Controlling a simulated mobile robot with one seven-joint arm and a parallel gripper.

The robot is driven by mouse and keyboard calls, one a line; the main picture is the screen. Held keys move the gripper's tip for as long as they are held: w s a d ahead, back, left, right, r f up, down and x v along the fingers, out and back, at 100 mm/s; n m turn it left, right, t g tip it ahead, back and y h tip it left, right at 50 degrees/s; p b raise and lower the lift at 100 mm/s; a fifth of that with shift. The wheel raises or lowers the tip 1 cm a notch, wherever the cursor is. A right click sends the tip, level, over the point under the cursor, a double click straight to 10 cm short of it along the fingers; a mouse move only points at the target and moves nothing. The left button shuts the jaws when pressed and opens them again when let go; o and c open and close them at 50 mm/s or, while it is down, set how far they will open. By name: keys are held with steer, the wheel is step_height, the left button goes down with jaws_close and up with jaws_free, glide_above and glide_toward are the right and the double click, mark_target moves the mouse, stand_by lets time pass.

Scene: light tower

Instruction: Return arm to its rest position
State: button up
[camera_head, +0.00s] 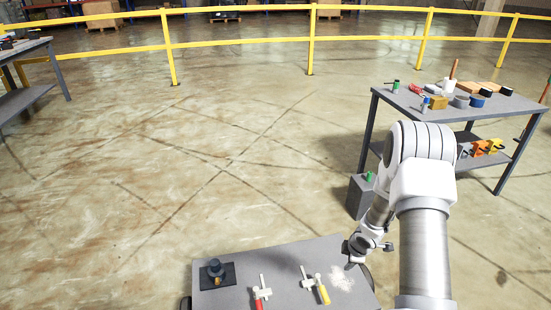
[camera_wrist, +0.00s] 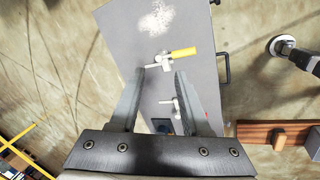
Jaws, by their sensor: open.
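My gripper (camera_wrist: 168,75) is open, with its two fingers apart and nothing between them. In the head view, my arm rises from the lower right, bends and comes down, with the gripper (camera_head: 358,252) by the right edge of the grey table (camera_head: 285,258). In the wrist view the fingers point toward the tabletop (camera_wrist: 212,45). A yellow-handled tool (camera_head: 322,291) with a white part beside it lies on the table; it also shows just beyond the fingertips in the wrist view (camera_wrist: 183,53). I cannot tell the height between gripper and table.
The table also holds a dark base with a knob (camera_head: 216,272), a red-handled tool (camera_head: 259,301) and a pale patch (camera_head: 342,278). A workbench (camera_head: 400,98) with several items stands right, beside a grey box (camera_head: 357,199). Open floor lies left, with a yellow railing (camera_head: 240,42) behind.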

steer(key=s+r+m+t+h, duration=0.1)
steer(key=s+r+m+h, duration=0.2)
steer(key=r, duration=1.2)
steer(key=s+r+m, duration=0.3)
steer(key=r+m, duration=0.3)
steer(key=r, duration=1)
steer(key=s+a+r+m+y, duration=0.1)
steer(key=s+a+r+m, duration=0.2)
steer(key=s, duration=0.5)
steer(key=s+a+r+m+t+y, duration=0.1)
steer(key=s+a+r+m, duration=0.2)
steer(key=s, duration=0.4)
steer(key=s+a+r+m+y, duration=0.1)
steer(key=s+a+r, duration=0.2)
steer(key=s+r, duration=0.35)
step_height(320, 180, up, 18)
steer(key=p, duration=2)
steer(key=shift+s+a+r, duration=0.15)
steer(key=shift+s+r, duration=0.05)
steer(key=shift+s, duration=0.2)
